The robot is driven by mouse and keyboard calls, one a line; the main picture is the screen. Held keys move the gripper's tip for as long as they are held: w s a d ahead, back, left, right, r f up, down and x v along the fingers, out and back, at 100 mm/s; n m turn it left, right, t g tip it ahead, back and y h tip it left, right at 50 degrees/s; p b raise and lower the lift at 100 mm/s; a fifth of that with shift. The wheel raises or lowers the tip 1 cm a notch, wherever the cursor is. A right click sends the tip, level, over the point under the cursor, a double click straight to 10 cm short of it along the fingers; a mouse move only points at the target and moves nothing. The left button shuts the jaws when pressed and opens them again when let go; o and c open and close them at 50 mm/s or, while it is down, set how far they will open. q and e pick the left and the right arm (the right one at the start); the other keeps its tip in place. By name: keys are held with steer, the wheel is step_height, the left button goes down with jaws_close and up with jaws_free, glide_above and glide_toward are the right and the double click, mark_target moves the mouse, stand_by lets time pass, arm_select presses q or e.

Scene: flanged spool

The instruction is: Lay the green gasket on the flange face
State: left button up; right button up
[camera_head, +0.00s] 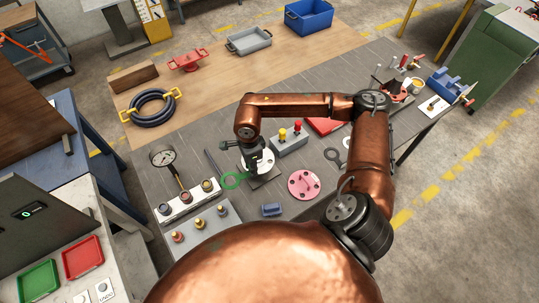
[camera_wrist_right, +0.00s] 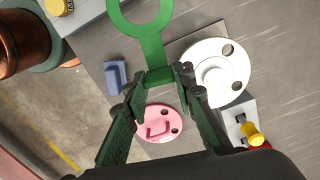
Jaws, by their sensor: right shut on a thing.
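The green gasket (camera_head: 225,183) is a flat ring with a tab. My right gripper (camera_wrist_right: 158,80) is shut on the tab, and the ring sticks out beyond the fingertips in the right wrist view (camera_wrist_right: 153,45). The white round flange (camera_head: 267,164) lies on a dark plate, partly hidden behind my right gripper in the head view. In the wrist view the flange (camera_wrist_right: 234,80) shows two dark holes and a raised centre, to the right of the gasket. The ring appears beside the flange, not over it; its height is unclear. My left gripper is not in view.
A pink disc with a handle (camera_head: 303,186) and a small blue block (camera_head: 271,209) lie on the grey table nearby. A grey box with yellow and red knobs (camera_head: 291,143) stands behind the flange. A gauge (camera_head: 162,157) and knob panels (camera_head: 197,228) stand left.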

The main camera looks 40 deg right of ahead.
steer(key=s+d+m+p, duration=0.2)
steer(key=d+m+p, duration=0.45)
steer(key=m, duration=0.95)
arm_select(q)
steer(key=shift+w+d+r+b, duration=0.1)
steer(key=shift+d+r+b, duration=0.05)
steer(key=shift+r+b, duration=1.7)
arm_select(e)
steer(key=shift+w+d+f, duration=0.1)
steer(key=shift+f, duration=1.3)
steer(key=shift+d+f, duration=0.1)
steer(key=shift+f, duration=1.25)
arm_select(q)
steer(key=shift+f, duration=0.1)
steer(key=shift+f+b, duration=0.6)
steer(key=shift+b, duration=0.15)
arm_select(e)
steer(key=shift+f, duration=0.6)
steer(key=o, duration=0.9)
steer(key=shift+o, duration=0.2)
step_height(320, 180, up, 12)
